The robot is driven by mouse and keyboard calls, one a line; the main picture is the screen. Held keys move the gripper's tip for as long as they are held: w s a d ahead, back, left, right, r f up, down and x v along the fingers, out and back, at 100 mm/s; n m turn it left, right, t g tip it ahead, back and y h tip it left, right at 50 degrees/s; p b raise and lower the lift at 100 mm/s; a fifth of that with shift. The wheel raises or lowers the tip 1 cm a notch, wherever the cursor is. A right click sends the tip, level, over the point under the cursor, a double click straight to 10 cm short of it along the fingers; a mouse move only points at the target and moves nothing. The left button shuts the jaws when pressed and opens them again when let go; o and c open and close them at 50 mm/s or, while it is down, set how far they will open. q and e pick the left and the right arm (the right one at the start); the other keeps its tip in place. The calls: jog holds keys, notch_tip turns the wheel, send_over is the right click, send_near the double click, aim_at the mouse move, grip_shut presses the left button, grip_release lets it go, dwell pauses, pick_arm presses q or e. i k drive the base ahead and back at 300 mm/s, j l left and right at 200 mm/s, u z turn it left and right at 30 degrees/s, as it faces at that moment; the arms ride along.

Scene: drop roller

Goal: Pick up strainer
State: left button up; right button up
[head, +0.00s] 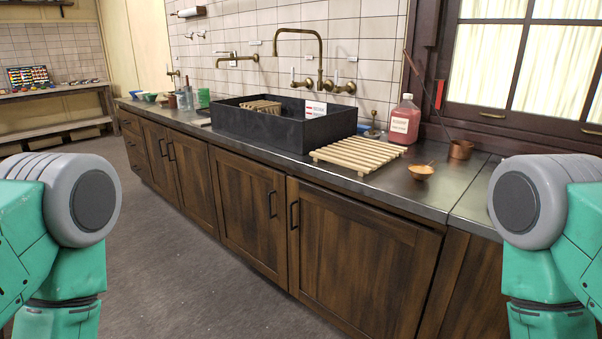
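I cannot clearly pick out a strainer in the head view. A slatted wooden rack (358,154) lies on the counter left of the bowl. I cannot tell whether any of these is the strainer. My two arms show at the left and right edges, away from these things, but both grippers are out of view.
A black sink (285,128) with brass taps (298,60) is set in the counter. A bottle of red liquid (405,121) stands right of it. Small containers (185,99) stand at the far left end. Brown cabinets (355,260) run below. The floor (190,240) at left is clear.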

aim_at(419, 171)
jog(key=i+l+u, duration=0.1)
jog(key=i, duration=1.6)
